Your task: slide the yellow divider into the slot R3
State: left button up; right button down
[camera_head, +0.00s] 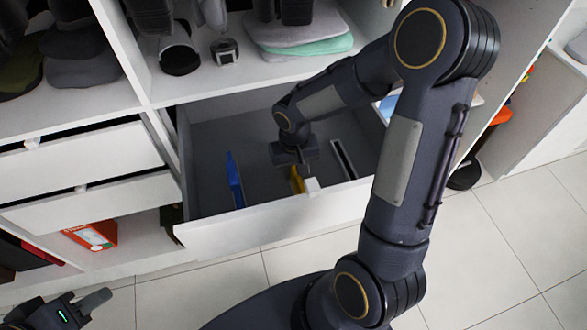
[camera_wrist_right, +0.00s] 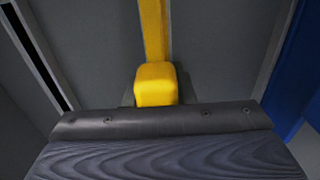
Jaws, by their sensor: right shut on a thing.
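The yellow divider (camera_head: 297,179) is in the open drawer (camera_head: 270,222), near the drawer's front wall. My right gripper (camera_head: 296,162) reaches down into the drawer and is shut on the divider's upper part. In the right wrist view the yellow divider (camera_wrist_right: 155,85) runs up from the gripper's edge as a block and a narrow bar; its lower edge is hard to make out. A dark slot with a pale edge (camera_head: 344,160) lies to its right in the head view. No slot label is readable. My left gripper (camera_head: 88,304) is at the bottom left, away from the drawer, partly cut off.
A blue divider (camera_head: 235,180) stands in the drawer's left part. Shelves with shoes and folded clothes (camera_head: 300,40) are above. The tiled floor in front is clear.

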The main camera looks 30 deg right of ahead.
jog(key=shift+r+p, duration=0.8)
jog(key=shift+r, duration=0.55)
dwell(1.0)
jog(key=shift+r+p, duration=1.35)
jog(key=shift+r, duration=0.55)
jog(key=shift+r+p, duration=0.4)
jog(key=shift+r, duration=0.1)
jog(key=shift+r+p, duration=0.45)
jog(key=shift+r, duration=0.15)
jog(key=s+d, duration=0.1)
jog(key=d, duration=0.6)
jog(key=s+d+f, duration=0.1)
jog(key=s+d, duration=0.1)
jog(key=d, duration=0.5)
jog(key=shift+s+d, duration=0.25)
jog(key=shift+d, duration=0.05)
jog(key=shift+f, duration=0.15)
